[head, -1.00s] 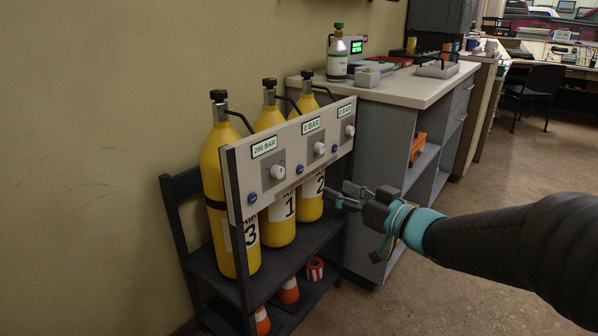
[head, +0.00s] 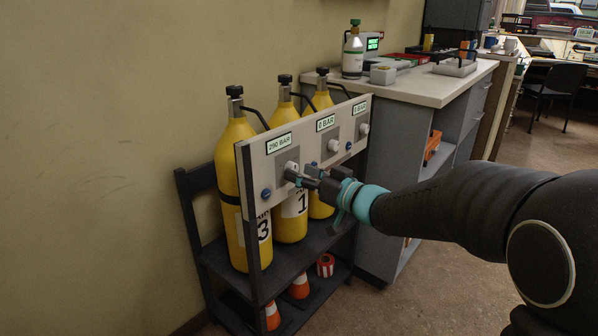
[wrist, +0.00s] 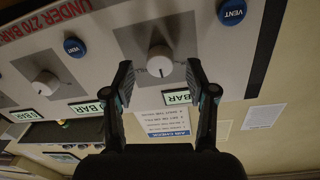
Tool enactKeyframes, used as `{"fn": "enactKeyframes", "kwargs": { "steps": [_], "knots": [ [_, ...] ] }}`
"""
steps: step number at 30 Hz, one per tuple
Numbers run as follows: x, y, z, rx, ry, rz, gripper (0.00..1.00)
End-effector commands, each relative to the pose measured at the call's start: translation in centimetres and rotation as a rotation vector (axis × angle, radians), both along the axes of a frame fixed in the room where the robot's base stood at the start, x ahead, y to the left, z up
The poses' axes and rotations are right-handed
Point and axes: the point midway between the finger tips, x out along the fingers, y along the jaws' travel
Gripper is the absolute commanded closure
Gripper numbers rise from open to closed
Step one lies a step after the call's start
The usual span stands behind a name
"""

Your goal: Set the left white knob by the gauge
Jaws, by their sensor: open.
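The grey panel (head: 257,216) has three white knobs, each with a lit gauge above it. The left white knob (head: 291,166) sits below the left gauge (head: 279,143), which reads 290 BAR. My gripper (head: 297,176) is at this knob and partly covers it. In the wrist view, which is upside down, the knob (wrist: 160,60) lies between and just beyond the two open fingertips (wrist: 159,78), with a gap on each side. It shows no clear contact. The left gauge (wrist: 176,97) is partly hidden behind a finger.
The middle knob (head: 333,146) and right knob (head: 364,128) have gauges reading 0 BAR. A blue vent button (head: 266,194) is left of the left knob; another (wrist: 75,47) is near the middle knob. Yellow cylinders (head: 232,158) stand behind the panel. A counter (head: 430,88) stands at right.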

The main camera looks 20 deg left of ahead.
Motion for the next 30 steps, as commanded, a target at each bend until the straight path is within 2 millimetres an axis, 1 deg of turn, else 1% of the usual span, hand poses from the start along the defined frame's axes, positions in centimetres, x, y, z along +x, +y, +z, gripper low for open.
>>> {"fn": "enactKeyframes", "kwargs": {
  "steps": [1, 4, 14, 17, 18, 20, 21, 30],
  "knots": [
    [0.19, 0.49, 0.05, 0.000, -0.001, 0.002, 0.43],
    [0.43, 1.02, -0.01, 0.000, 0.000, 0.001, 0.43],
    [0.59, 1.24, 0.01, 0.001, 0.000, -0.001, 0.43],
    [0.58, 1.22, 0.01, 0.001, 0.000, -0.001, 0.66],
    [0.58, 1.22, 0.01, 0.001, 0.000, -0.001, 0.76],
    [0.58, 1.22, 0.01, 0.001, 0.000, -0.001, 0.91],
    [0.58, 1.22, 0.01, 0.001, 0.000, -0.001, 1.00],
    [0.58, 1.22, -0.08, -0.009, -0.023, 0.000, 1.00]
  ]
}}
